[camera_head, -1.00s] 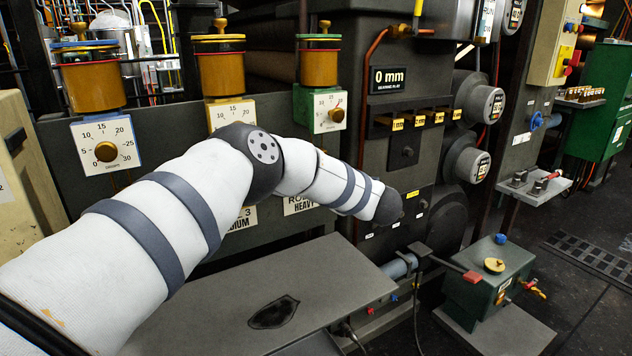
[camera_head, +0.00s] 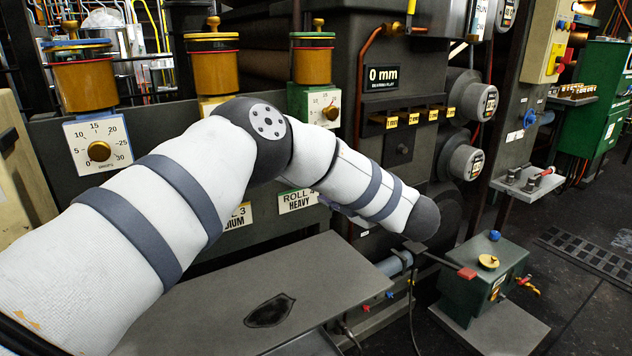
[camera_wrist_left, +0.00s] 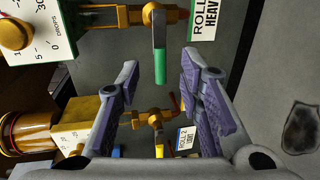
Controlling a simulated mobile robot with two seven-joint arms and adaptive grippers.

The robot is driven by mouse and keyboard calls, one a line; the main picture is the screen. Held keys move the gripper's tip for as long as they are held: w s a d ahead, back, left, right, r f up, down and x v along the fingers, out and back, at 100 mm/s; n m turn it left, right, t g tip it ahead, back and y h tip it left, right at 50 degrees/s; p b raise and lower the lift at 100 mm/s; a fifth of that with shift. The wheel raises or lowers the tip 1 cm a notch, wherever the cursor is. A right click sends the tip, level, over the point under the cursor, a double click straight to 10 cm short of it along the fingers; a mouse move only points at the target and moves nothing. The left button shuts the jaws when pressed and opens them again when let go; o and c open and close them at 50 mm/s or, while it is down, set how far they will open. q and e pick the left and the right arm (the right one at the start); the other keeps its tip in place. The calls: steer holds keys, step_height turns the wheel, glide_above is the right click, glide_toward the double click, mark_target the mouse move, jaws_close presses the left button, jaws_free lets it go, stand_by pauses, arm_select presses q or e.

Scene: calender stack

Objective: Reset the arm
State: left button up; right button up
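My left arm (camera_head: 180,210), white with grey bands, reaches in from the left in the head view. It crosses in front of the dark machine panel and bends down to a dark rounded end above the grey table's right side. Its gripper is hidden or cannot be made out there. In the left wrist view my left gripper (camera_wrist_left: 160,70) is open, its purple-padded fingers apart with nothing held. Beyond the fingers are a brass valve with a green-tipped lever (camera_wrist_left: 160,62) and another brass valve (camera_wrist_left: 156,116) lower down. My right gripper is in neither view.
Amber oilers (camera_head: 84,75) and white dials (camera_head: 98,144) line the panel behind the arm. The grey table (camera_head: 330,265) bears a dark patch (camera_head: 270,311) and is otherwise clear. A green box (camera_head: 485,275) stands at lower right. Dark floor (camera_head: 585,320) is open beyond it.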

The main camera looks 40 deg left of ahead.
arm_select(q)
steer(key=v, duration=0.3)
steer(key=shift+s+d, duration=0.15)
steer(key=shift+d, duration=0.05)
